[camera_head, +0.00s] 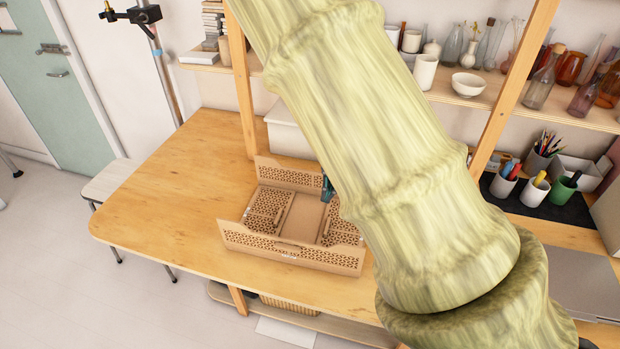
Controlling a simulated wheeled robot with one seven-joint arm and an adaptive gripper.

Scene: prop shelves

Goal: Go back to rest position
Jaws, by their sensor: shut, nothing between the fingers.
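A large pale green, bamboo-textured link of my arm crosses the view from the lower right to the top edge. My gripper cannot be made out; the arm runs out of the picture at the top. A brown box with perforated walls and panels (290,255) lies open on the wooden table (165,195). A small dark teal thing (327,188) shows at the box's right side beside my arm. It is mostly hidden, and I cannot tell what it is.
A white bin (287,135) stands behind the box. Shelves at the back hold bottles, a white bowl (468,84) and a white cup (425,72). Pen cups (503,180) stand on a dark mat at right. A stool (112,181) is left of the table. The table's left part is clear.

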